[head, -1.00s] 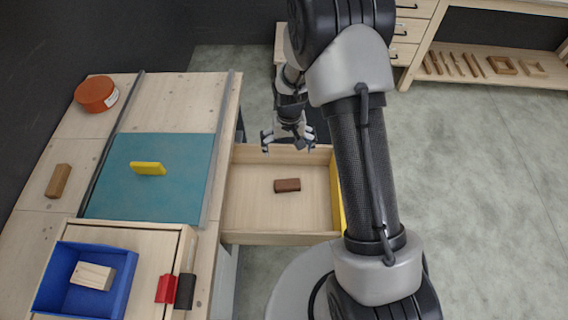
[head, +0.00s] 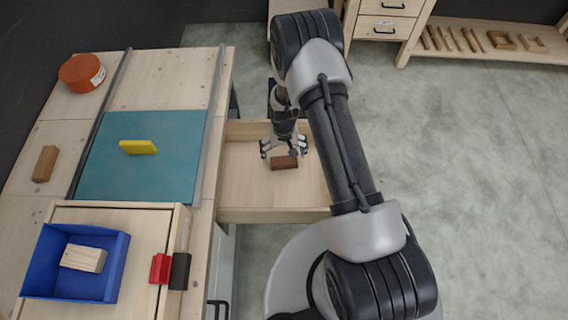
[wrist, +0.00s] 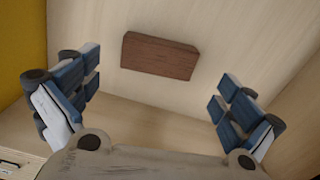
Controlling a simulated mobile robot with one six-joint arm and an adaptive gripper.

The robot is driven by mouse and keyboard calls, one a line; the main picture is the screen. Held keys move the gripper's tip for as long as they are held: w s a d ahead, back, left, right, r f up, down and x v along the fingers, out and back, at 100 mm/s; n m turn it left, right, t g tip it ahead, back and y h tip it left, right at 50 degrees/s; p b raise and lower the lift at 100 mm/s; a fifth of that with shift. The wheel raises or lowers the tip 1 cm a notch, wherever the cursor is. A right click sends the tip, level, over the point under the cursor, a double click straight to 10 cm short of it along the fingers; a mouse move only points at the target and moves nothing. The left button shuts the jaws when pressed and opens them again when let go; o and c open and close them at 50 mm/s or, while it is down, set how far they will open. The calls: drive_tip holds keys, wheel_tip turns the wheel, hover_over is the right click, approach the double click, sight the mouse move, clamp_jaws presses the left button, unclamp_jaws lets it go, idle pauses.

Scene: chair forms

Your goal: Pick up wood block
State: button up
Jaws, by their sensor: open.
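A dark brown wood block (head: 285,163) lies flat in the open drawer (head: 245,185). It also shows in the wrist view (wrist: 159,56), beyond the fingertips and between their lines. My gripper (head: 284,150) is open and empty, pointing down over the drawer close to the block. In the wrist view its two fingers (wrist: 157,88) are spread wide, and I see no contact with the block. A second, brown wood block (head: 45,164) lies on the table at the left. A pale wood block (head: 83,258) lies in the blue bin (head: 113,268).
The drawer walls surround the gripper's space. Open floor lies to the right.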

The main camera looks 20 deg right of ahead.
sight(284, 160)
wheel_tip(284, 160, down, 5)
drive_tip(key=shift+w+d+f+b, duration=0.1)
drive_tip(key=shift+f+b, duration=0.1)
drive_tip(key=shift+b, duration=0.9)
drive_tip(key=shift+r, duration=0.1)
drive_tip(key=shift+c, duration=0.6)
drive_tip(key=c, duration=0.9)
drive_tip(key=shift+r, duration=0.1)
